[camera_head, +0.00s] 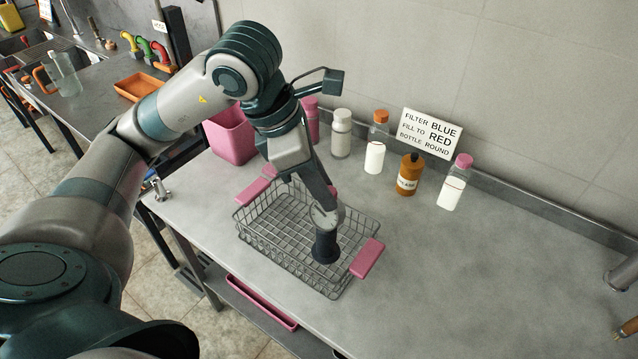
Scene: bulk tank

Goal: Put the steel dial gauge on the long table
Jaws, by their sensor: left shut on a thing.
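My left gripper (316,194) reaches down over a wire basket and is shut on the steel dial gauge (327,216). The gauge shows a pale round face above a dark, wider lower part. It appears over or inside the wire basket (361,217); I cannot tell whether it touches the basket floor. The basket has pink handles and stands on a grey table (455,275), which looks like the long table. The arm hides part of the basket's back left. My right gripper is not in view.
Several bottles, including a brown one (409,174), stand along the wall by a white sign (430,133). A pink bin (232,136) is at the back left. Another counter (92,105) holds an orange tray (138,86) and a jug (64,75).

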